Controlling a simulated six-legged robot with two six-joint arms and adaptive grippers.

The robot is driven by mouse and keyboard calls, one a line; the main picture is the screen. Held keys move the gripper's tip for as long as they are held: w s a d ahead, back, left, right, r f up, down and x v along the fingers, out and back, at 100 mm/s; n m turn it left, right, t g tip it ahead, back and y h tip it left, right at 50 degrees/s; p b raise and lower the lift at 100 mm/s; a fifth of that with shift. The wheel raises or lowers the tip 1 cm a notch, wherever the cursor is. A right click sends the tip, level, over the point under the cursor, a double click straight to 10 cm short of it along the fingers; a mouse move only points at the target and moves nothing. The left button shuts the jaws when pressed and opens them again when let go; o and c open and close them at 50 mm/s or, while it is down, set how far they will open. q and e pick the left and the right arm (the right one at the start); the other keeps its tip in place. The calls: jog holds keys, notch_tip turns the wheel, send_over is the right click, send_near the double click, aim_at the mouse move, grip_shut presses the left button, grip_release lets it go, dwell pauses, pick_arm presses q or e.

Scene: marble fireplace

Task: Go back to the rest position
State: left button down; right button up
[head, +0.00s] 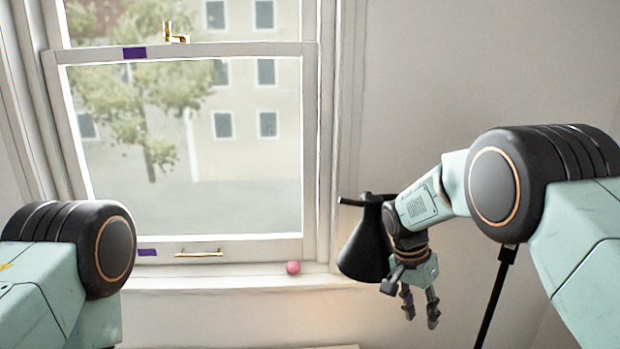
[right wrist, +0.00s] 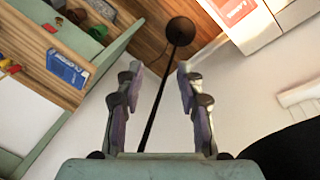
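My right gripper (head: 420,318) hangs at the right in the head view, fingers pointing down, just right of a black lamp shade (head: 363,246). In the right wrist view my right gripper (right wrist: 160,72) has its two fingers apart with nothing held between them. A dark lamp pole (right wrist: 165,90) and round base show in the background beyond the gap. Whether the gripper touches the shade I cannot tell. My left arm shows only at the lower left of the head view; its gripper is out of view.
A sash window (head: 185,150) fills the left and middle. A pink ball (head: 293,268) sits on its sill. A thin black pole (head: 495,300) stands below my right arm. In the right wrist view, shelves with a blue box (right wrist: 67,68) are at left and a white box (right wrist: 240,20) is at top.

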jog(key=s+f+n+y+b, duration=0.1)
jog(key=s+f+n+b, duration=0.15)
jog(key=s+f, duration=0.55)
jog(key=s+f+n+y+b, duration=0.1)
jog(key=s+f+b, duration=0.3)
jog(key=f, duration=0.7)
jog(key=s+f+n+b, duration=0.2)
jog(key=s+f, duration=0.5)
jog(key=f, duration=0.3)
jog(key=s+f+n+b, duration=0.2)
jog(key=s+f+b, duration=0.1)
jog(key=s, duration=0.8)
jog(key=s+f+n+t+b, duration=0.1)
jog(key=s+f+b, duration=0.2)
jog(key=s, duration=0.8)
jog(key=shift+d+n+y+b, duration=0.2)
jog(key=shift+n+y+b, duration=0.2)
jog(key=shift+b, duration=0.6)
